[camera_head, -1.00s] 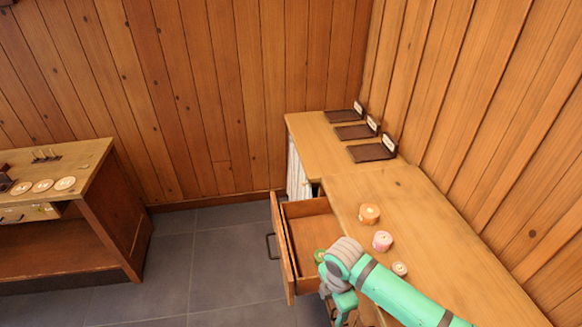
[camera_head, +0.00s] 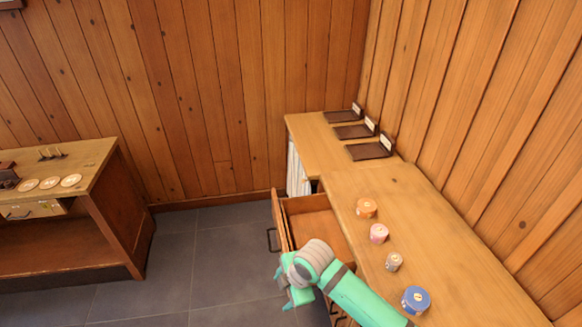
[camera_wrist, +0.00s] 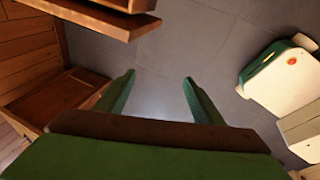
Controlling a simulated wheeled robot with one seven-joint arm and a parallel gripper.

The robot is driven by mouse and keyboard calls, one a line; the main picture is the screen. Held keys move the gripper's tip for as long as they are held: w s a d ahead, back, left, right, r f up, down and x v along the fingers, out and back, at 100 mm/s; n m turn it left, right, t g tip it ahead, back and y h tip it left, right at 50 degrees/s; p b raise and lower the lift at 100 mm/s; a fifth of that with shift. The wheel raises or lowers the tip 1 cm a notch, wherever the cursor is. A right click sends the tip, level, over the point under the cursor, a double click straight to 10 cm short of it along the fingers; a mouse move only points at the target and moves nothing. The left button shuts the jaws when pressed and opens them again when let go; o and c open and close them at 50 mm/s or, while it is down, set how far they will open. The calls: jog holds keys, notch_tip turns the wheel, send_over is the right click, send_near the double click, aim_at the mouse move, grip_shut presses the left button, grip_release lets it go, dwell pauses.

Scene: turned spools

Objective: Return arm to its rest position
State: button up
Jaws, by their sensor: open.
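My gripper (camera_head: 285,287) is at the end of my teal arm, in front of the open drawer (camera_head: 318,228) in the head view. In the wrist view my gripper (camera_wrist: 158,90) has its two green fingers spread apart, with only grey floor between them. On the counter (camera_head: 395,190) stand an orange spool (camera_head: 366,208), a pink spool (camera_head: 379,233), a small grey-beige spool (camera_head: 394,262) and a blue spool (camera_head: 416,300). My arm hides part of the drawer's inside.
Three dark trays (camera_head: 371,151) with labels sit at the counter's far end. The drawer's front and handle (camera_head: 272,240) jut out over the floor. A wooden bench (camera_head: 75,175) with round discs stands at the left. Grey tiled floor (camera_head: 215,260) lies open between.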

jog(key=w+a+r+m+t+y, duration=0.1)
jog(key=a+r+y, duration=0.15)
jog(key=a, duration=0.35)
jog(key=w+a+r+t+y, duration=0.1)
jog(key=w+a+r, duration=0.15)
jog(key=a, duration=0.45)
jog(key=a+r+m+t+y, duration=0.5)
jog(key=a+r+m+t, duration=0.5)
jog(key=r, duration=0.5)
jog(key=s+d+f+m+t+h, duration=0.1)
jog(key=s+d+f+m+h, duration=0.5)
jog(key=s, duration=0.4)
jog(key=s+d+f+m+t+h, duration=0.1)
jog(key=s+d+f+m+h, duration=0.3)
jog(key=s+d+f+m, duration=0.4)
jog(key=s+d+n+h, duration=0.1)
jog(key=s+d, duration=0.4)
jog(key=s, duration=0.4)
jog(key=s+d+f+n+g, duration=0.1)
jog(key=s+d+n, duration=0.1)
jog(key=s+d, duration=0.4)
jog(key=s, duration=0.4)
jog(key=shift+s+f+h, duration=0.15)
jog(key=shift+s+h, duration=0.15)
jog(key=shift+h, duration=0.05)
